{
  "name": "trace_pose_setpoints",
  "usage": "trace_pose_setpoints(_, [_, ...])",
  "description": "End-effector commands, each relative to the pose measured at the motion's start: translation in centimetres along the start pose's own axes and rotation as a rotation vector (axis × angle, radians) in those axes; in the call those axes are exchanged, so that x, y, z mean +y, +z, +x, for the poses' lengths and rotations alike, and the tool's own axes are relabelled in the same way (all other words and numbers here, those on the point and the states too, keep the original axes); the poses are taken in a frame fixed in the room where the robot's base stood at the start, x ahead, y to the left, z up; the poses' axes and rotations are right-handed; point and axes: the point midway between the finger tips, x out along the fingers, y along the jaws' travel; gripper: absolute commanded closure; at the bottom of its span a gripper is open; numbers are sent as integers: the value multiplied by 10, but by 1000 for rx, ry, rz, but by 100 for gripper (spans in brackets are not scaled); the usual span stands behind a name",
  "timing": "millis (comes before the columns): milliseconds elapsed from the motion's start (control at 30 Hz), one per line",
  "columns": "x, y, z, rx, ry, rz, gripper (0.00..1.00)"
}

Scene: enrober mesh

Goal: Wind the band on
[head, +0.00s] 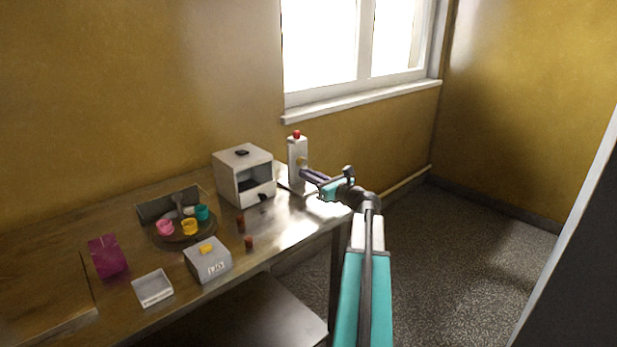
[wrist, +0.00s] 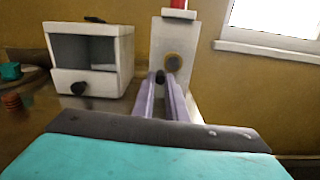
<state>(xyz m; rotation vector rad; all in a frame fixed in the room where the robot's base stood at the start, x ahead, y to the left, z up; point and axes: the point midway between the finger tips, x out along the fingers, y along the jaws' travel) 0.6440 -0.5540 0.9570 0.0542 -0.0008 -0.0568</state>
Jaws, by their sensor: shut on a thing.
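A white upright stand (head: 297,158) with a red top (head: 297,134) is at the right end of the table. A round tan-ringed knob or hub (wrist: 173,63) shows on its front face in the wrist view. My gripper (head: 306,174) reaches to this face from the right. In the wrist view its two purple fingers (wrist: 163,95) are close together, with a small dark piece (wrist: 160,76) between their tips, just below the hub. I cannot tell whether that piece is joined to the stand. No band can be made out clearly.
A white open-fronted box with a drawer (head: 244,176) stands left of the stand. Farther left are a round tray with coloured cups (head: 184,236), a grey box marked with digits (head: 208,260), a white tray (head: 152,288) and a magenta block (head: 108,257). Two small brown pieces (head: 248,241) lie near the front edge.

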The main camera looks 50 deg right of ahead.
Motion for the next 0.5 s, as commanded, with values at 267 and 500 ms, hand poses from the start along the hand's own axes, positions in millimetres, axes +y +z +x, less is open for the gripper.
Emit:
trace_pose_setpoints(267, [-5, 5, 0, -4, -13, 92, 100])
trace_pose_setpoints(500, [-2, 11, 0, -9, -13, 259, 100])
